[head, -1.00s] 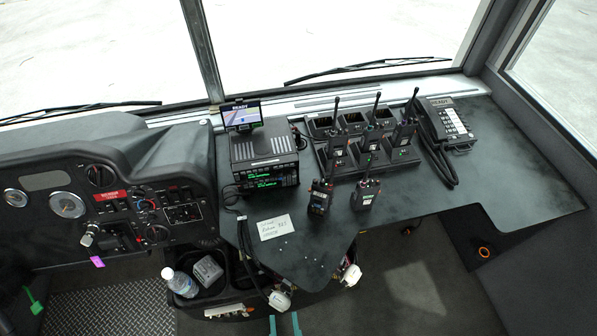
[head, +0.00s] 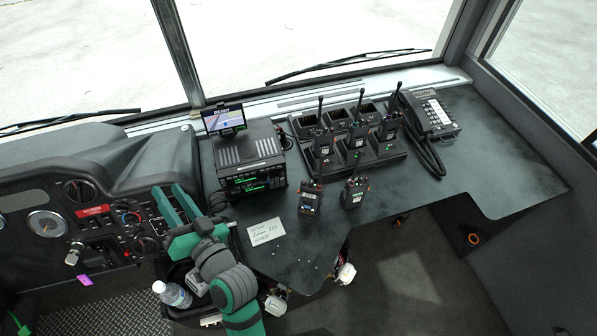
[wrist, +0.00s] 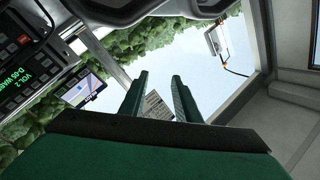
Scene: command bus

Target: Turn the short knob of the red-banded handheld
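Two dark handhelds stand free on the desk, a left one (head: 310,198) and a right one (head: 354,192). Both show small orange-red spots, but a red band is too small to make out on either. Their top knobs are also too small to tell apart. Several more handhelds (head: 357,136) stand in the charger. My green gripper (head: 168,188) is open and empty, left of the free handhelds and apart from them, in front of the dashboard switches. The wrist view shows its two fingers (wrist: 158,84) parted, with no handheld between them.
A radio unit (head: 250,158) with a small screen (head: 223,119) stands behind my gripper. The charger tray (head: 380,158) and a corded phone (head: 430,115) are further right. A paper note (head: 265,231) lies by my gripper. The desk's right part is clear.

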